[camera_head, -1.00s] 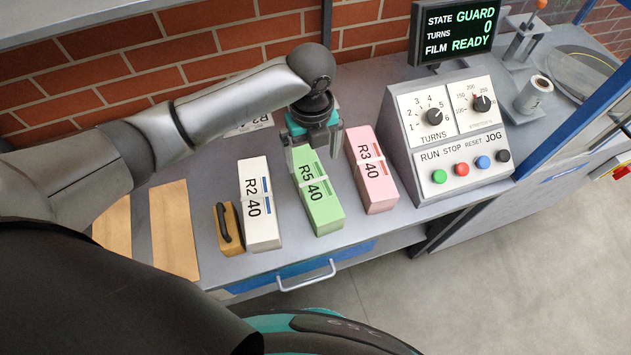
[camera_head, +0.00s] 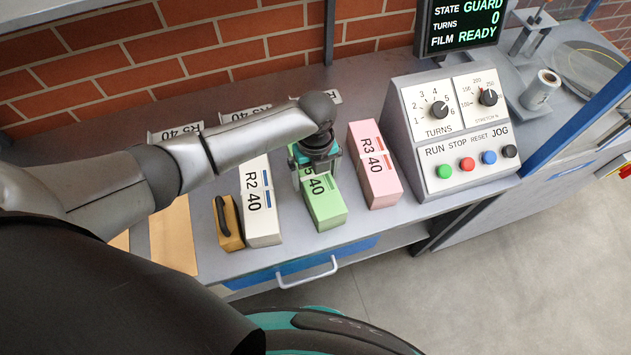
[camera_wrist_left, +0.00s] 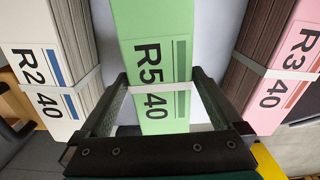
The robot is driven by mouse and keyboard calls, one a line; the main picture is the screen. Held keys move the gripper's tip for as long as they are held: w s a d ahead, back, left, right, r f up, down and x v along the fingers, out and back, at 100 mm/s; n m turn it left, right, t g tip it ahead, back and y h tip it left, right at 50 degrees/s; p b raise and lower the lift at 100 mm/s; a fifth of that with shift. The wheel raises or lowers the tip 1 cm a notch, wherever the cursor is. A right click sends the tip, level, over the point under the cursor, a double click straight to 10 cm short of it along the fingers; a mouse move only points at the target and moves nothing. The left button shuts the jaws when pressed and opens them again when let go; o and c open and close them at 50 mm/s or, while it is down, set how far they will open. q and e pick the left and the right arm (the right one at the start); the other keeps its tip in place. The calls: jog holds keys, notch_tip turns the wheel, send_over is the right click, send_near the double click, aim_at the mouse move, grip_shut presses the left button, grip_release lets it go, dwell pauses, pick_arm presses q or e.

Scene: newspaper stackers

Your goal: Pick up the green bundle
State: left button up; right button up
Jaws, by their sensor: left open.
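The green bundle (camera_head: 325,205), marked R5 40 with a pale band around it, lies on the grey bench between a white and a pink bundle. My left gripper (camera_head: 318,176) is over its far half, pointing down. In the left wrist view the green bundle (camera_wrist_left: 155,50) runs between the two open fingers of my left gripper (camera_wrist_left: 160,98), one on each side. I cannot tell whether the fingers touch it. The arm hides the bundle's far end in the head view. My right gripper is not in view.
The white R2 bundle (camera_head: 262,215) stands close on the left and the pink R3 bundle (camera_head: 375,175) on the right. A brown block with a black handle (camera_head: 228,222) is left of the white bundle. The control box (camera_head: 455,135) stands right of the pink one.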

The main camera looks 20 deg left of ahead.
pick_arm(q)
jog(key=shift+c, duration=0.2)
grip_shut()
jog(key=shift+w+r, duration=0.1)
jog(key=shift+r, duration=0.05)
dwell(0.7)
